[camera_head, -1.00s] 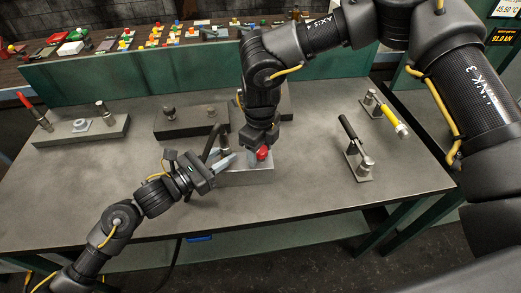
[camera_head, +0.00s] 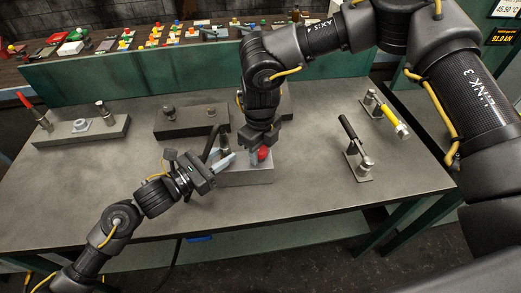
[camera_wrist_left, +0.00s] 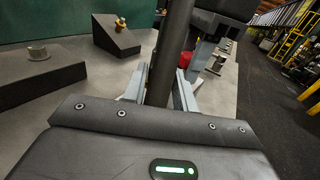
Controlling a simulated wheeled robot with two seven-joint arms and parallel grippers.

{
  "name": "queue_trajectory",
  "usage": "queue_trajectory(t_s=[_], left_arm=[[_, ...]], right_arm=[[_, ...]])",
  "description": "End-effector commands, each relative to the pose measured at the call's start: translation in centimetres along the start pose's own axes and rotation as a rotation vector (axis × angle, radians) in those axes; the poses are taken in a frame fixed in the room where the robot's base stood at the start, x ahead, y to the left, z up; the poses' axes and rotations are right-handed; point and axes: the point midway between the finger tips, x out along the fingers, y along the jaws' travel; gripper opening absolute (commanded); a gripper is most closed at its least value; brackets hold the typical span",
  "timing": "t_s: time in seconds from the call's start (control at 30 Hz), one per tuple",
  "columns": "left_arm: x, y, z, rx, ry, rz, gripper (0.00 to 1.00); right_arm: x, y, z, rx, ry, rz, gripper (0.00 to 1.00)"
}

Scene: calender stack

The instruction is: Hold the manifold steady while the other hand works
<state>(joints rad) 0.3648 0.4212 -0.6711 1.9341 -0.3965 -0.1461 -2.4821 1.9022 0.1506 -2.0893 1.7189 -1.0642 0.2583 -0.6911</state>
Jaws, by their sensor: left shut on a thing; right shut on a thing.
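The manifold appears to be the grey block (camera_head: 248,178) near the front middle of the table. A dark upright post (camera_head: 211,143) leans beside its left end. My left gripper (camera_head: 224,162) comes in low from the left. In the left wrist view its pale fingers close around the dark post (camera_wrist_left: 171,55). My right gripper (camera_head: 258,148) points down over the block, shut on a red knob (camera_head: 264,155). The red knob also shows in the left wrist view (camera_wrist_left: 185,60). My right gripper hides part of the block's top.
A long dark block with a grey ring (camera_head: 81,126) and a red-handled tool (camera_head: 34,108) lie left. Another dark block (camera_head: 185,123) stands behind. A black-handled clamp (camera_head: 357,150) and yellow-handled clamp (camera_head: 388,112) stand right. The table's front is clear.

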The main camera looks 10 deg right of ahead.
Motion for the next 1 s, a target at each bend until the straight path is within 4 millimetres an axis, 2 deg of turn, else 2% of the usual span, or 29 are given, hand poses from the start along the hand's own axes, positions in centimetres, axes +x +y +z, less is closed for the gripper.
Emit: queue_trajectory(t_s=[0.1, 0.37, 0.57, 0.83, 1.0], left_arm=[[-0.01, 0.03, 0.0, 0.0, 0.0, 0.0, 0.0], [-0.01, 0.02, -0.01, 0.001, 0.0, 0.0, 0.0], [-0.01, 0.02, 0.01, 0.001, 0.0, 0.0, 0.0], [-0.01, 0.01, 0.0, 0.001, 0.0, 0.0, 0.0], [-0.01, 0.01, 0.0, 0.001, 0.0, 0.0, 0.0]], right_arm=[[-0.01, -0.06, 0.0, 0.082, 0.0, 0.0, 0.0], [-0.01, -0.1, 0.0, 0.098, 0.0, -0.001, 0.0], [-0.01, -0.05, 0.02, 0.267, 0.0, 0.0, 0.0], [-0.02, -0.11, 0.0, 0.287, 0.0, -0.002, 0.0], [-0.02, -0.09, 0.02, 0.434, -0.001, 0.001, 0.0]])
